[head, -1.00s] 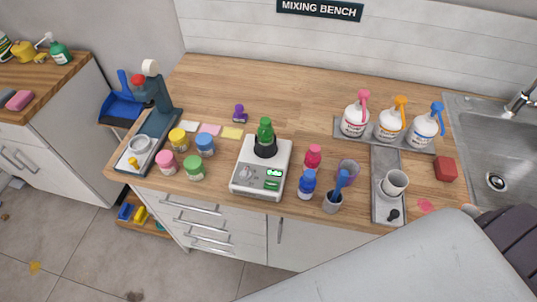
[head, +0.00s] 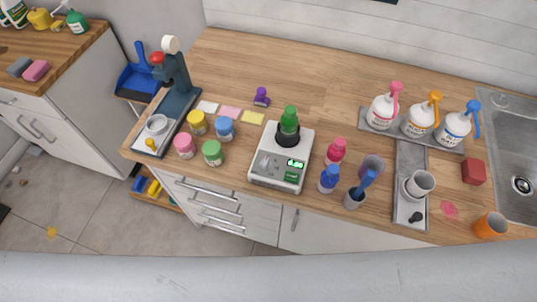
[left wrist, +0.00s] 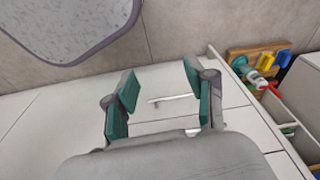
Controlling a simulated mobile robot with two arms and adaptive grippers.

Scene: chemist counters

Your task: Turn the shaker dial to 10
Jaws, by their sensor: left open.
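The shaker (head: 294,188) is a white box on the wooden counter, near its front edge. A dark bottle with a green cap (head: 290,118) stands upright in the holder on top. The grey dial (head: 265,162) is on the left of the front panel, beside lit green displays (head: 295,164). The dial's pointer setting is too small to read. My left gripper (left wrist: 160,98) is open and empty in the left wrist view, its teal pads apart in front of white cabinet fronts. The shaker is not in that view. My right gripper is not in view.
Colored jars (head: 212,153) and a dark stand (head: 176,95) are left of the shaker. A pink bottle (head: 336,151), a blue bottle (head: 329,179) and cups are close on its right. Counter behind the shaker is mostly clear.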

